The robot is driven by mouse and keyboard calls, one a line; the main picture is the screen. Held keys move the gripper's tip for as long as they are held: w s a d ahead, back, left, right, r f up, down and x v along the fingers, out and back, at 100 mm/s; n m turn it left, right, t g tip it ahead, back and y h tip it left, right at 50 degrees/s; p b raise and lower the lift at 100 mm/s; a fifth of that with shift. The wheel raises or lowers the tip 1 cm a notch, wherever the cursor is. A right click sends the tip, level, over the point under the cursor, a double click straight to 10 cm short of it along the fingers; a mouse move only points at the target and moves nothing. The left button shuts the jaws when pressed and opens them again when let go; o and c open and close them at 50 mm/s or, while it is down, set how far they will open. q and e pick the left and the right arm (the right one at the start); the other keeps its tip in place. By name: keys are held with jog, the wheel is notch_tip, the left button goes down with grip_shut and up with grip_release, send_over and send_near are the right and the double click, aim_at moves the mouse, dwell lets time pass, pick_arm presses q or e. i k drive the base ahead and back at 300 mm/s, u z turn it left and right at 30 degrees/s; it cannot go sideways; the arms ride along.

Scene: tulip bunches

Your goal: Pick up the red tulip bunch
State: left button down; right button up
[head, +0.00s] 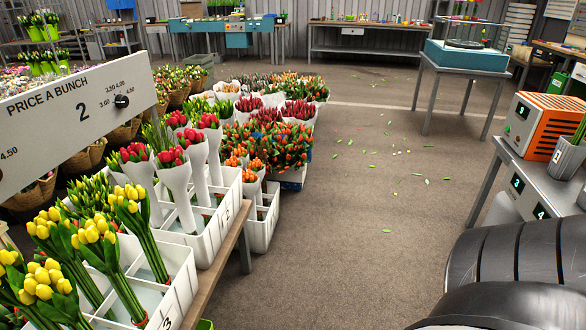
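Several red tulip bunches (177,176) in white wraps stand upright in a divided white crate (214,238) on a bench at the left. More red bunches stand farther back; one pair is near the crate's rear (213,150). I cannot tell which single red bunch is meant. Neither gripper shows in the head view. A dark segmented arm link of mine fills the lower right corner, well apart from the tulips.
Yellow tulip bunches (127,205) stand in a nearer white crate (178,268). A price sign (75,115) partly blocks the upper left. Orange tulips (282,146) stand behind. A side table with an orange machine (552,130) is at right. The middle floor is open, with scattered leaves.

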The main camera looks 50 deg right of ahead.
aim_at(173, 167)
jog(key=z, duration=1.6)
jog(key=i, duration=1.35)
jog(key=u, duration=2.5)
